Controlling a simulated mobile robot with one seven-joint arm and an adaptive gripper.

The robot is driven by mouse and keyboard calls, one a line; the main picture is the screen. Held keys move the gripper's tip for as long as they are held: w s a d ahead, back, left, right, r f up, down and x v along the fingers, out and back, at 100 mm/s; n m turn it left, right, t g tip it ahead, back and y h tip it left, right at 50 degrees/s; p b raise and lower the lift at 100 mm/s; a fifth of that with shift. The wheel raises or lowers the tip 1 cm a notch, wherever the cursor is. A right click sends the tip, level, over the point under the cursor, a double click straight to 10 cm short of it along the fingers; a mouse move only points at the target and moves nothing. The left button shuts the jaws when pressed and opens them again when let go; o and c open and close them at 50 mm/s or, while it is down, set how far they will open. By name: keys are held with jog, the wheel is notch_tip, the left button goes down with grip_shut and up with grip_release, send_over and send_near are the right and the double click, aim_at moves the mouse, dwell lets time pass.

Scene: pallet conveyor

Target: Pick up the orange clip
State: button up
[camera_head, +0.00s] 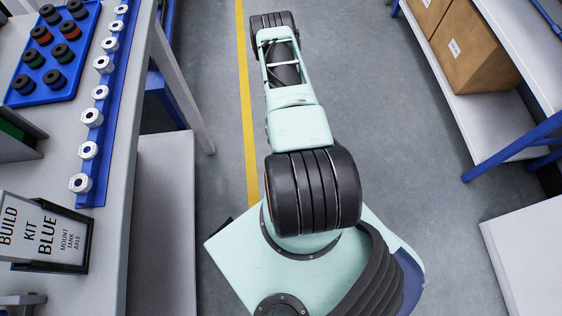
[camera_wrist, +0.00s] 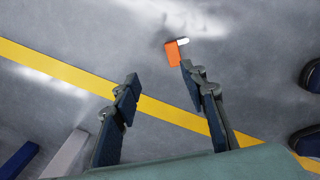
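The orange clip (camera_wrist: 172,53) shows in the wrist view, above the middle, as a small orange block with a pale end. It appears to lie on the grey floor. My gripper (camera_wrist: 159,72) is open, with nothing between its fingers. The clip is just past the tip of the right finger, not between the fingers. I cannot tell whether that fingertip touches it. In the head view the clip and my gripper do not show; my arm reaches forward over the aisle.
A workbench (camera_head: 120,150) at left holds a blue tray (camera_head: 53,88) of round parts, a row of white nuts and a build kit sign (camera_head: 47,230). Shelving with cardboard boxes (camera_head: 470,55) stands at right. A yellow line (camera_head: 245,110) crosses the open floor between.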

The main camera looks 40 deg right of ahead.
jog(key=shift+y, duration=0.3)
jog(key=s+f, duration=0.1)
jog(key=f, duration=0.1)
jog(key=a+f+b, duration=0.1)
jog(key=f, duration=0.2)
jog(key=s+a+f+b, duration=0.1)
jog(key=f, duration=0.2)
jog(key=shift+s+f, duration=0.2)
jog(key=shift+s, duration=0.1)
jog(key=f+b, duration=0.1)
jog(key=f, duration=0.1)
jog(key=f+b, duration=0.2)
jog(key=f, duration=0.1)
jog(key=shift+d+f, duration=0.25)
jog(key=shift+f, duration=0.05)
grip_shut()
jog(key=shift+r, duration=0.1)
